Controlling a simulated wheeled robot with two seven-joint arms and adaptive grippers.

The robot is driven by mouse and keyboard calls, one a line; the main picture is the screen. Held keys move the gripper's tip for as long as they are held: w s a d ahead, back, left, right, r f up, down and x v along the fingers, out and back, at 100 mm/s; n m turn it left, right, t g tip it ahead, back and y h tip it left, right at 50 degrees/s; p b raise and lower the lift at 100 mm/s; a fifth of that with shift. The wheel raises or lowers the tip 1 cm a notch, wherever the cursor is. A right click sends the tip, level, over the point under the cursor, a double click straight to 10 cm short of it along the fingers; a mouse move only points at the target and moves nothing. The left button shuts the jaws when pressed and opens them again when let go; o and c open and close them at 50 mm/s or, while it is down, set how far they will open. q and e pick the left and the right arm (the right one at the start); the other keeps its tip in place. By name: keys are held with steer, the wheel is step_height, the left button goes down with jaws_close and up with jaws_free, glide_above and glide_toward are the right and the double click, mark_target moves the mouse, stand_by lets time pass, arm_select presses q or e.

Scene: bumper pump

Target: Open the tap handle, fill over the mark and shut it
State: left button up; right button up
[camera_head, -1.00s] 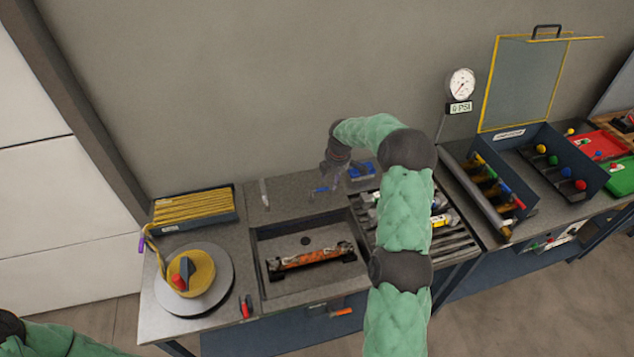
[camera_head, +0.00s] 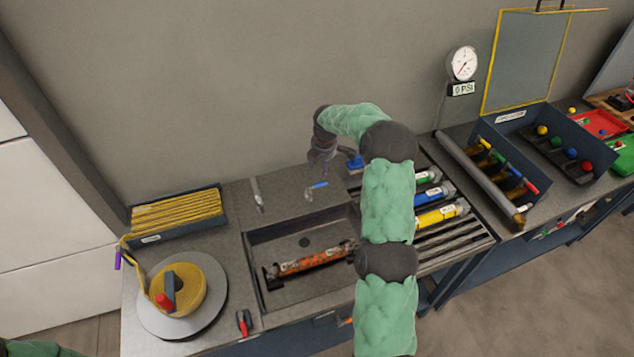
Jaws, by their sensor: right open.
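A thin silvery upright piece (camera_head: 257,193), perhaps the spout, stands behind the sink's left part. An orange-brown tube (camera_head: 312,261) lies on black supports in the sunken sink (camera_head: 283,240), near its front. No fill mark can be made out. Only a bit of my left arm shows at the bottom left; its gripper is outside the view.
My right arm hides part of the rack (camera_head: 458,240) with several coloured tubes. A yellow reel (camera_head: 183,290) sits at the left, below a tray of yellow hose (camera_head: 178,213). A red-handled tool (camera_head: 243,322) lies at the front edge. The gauge (camera_head: 463,63) display reads 0 PSI.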

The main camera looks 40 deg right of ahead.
steer(key=f, duration=0.3)
steer(key=w+f, duration=0.1)
steer(key=f, duration=0.5)
steer(key=shift+w+d+f, duration=0.3)
steer(key=shift+w+f, duration=0.1)
jaws_close()
